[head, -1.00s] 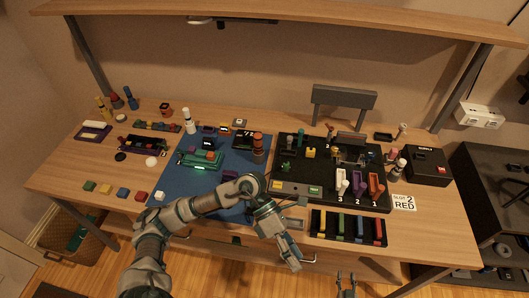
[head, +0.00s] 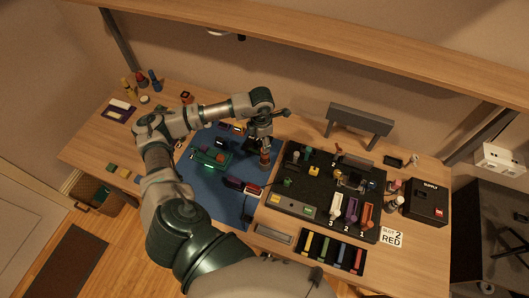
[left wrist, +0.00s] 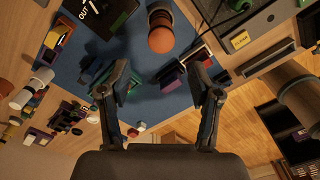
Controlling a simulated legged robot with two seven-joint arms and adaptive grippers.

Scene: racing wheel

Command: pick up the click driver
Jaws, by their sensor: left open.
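An upright orange-and-dark cylinder (head: 265,159), which looks like the click driver, stands at the right side of the blue mat (head: 225,197). In the left wrist view its rounded orange end (left wrist: 160,40) shows beyond the fingertips, slightly left of the middle between them. My left gripper (head: 262,140) is just above the cylinder in the head view. In the left wrist view the left gripper (left wrist: 164,88) has its two fingers wide apart with nothing between them. I cannot tell whether it touches the cylinder. My right gripper is not clearly seen.
A green device (head: 211,158) and a purple block (head: 232,182) lie on the mat nearby. A black board (head: 300,190) with several upright parts stands to the right. A tray of coloured sticks (head: 331,251) lies in front. A shelf (head: 330,48) overhangs the table.

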